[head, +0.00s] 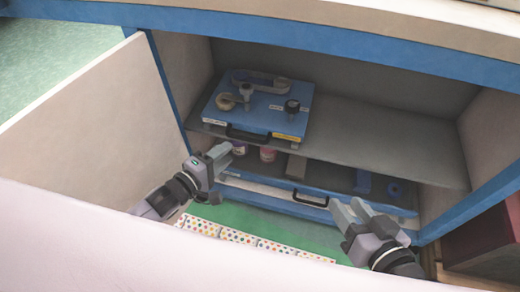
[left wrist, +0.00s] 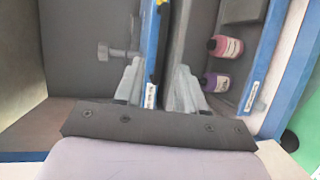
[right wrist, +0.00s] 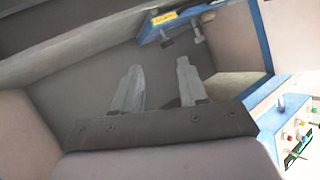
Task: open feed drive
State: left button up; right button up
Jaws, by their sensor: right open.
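A blue unit (head: 225,112) with a black front handle (head: 248,134), a round knob and a grey arm on top sits on the cabinet's upper shelf; no label naming the feed drive is readable. Below is a blue-edged drawer (head: 262,193) with its own black handle (head: 310,201). My left gripper (head: 225,155) is in front of the shelf, lower left of the blue unit. In the left wrist view its fingers (left wrist: 160,85) are apart, with a blue labelled edge seen between them. My right gripper (head: 352,208) is open and empty, right of the drawer handle (right wrist: 160,85).
The cabinet door (head: 85,110) stands open on the left. Pink (head: 268,154) and purple (head: 239,149) bottles, a grey block (head: 296,167) and blue parts (head: 363,182) sit in the lower space. The shelf's right part (head: 390,145) is clear. A dark red box (head: 485,240) stands right.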

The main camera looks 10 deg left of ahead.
pick_arm(q)
jog(key=b+x, duration=0.3)
jog(key=x, duration=0.5)
jog(key=shift+f, duration=0.1)
grip_shut()
